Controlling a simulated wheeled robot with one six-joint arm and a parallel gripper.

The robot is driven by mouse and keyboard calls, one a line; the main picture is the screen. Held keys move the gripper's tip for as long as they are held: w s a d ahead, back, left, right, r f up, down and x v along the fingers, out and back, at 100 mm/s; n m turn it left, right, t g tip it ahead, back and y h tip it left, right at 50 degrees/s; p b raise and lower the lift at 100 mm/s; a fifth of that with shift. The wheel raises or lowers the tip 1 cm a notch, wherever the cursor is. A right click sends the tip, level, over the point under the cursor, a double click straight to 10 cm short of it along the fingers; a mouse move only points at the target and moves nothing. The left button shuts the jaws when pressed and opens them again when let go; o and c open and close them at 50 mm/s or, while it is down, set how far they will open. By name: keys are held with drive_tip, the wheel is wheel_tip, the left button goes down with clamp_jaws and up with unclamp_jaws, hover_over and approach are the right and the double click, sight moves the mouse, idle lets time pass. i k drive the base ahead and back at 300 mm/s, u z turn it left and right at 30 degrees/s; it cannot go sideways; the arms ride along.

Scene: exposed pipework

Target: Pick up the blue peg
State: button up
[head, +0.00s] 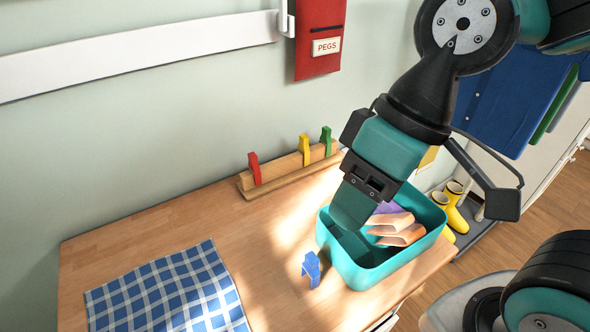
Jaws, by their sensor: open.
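The blue peg (311,269) stands on the wooden table, just left of the teal bin. It is clear of other things. My gripper (350,212) is above and to the right of the peg, in front of the left part of the bin in this view. It points down and is open, apart from the peg. Its fingers overlap in the picture, so the gap between them is hard to see.
A wooden rack (287,176) at the wall carries red, yellow and green pegs. A blue checked cloth (168,293) lies at left. A red pouch labelled PEGS (319,30) hangs above.

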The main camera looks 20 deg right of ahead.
sight(311, 264)
drive_tip(key=k, duration=1)
drive_tip(key=u, duration=0.9)
drive_tip(key=i, duration=0.7)
drive_tip(key=z, duration=1)
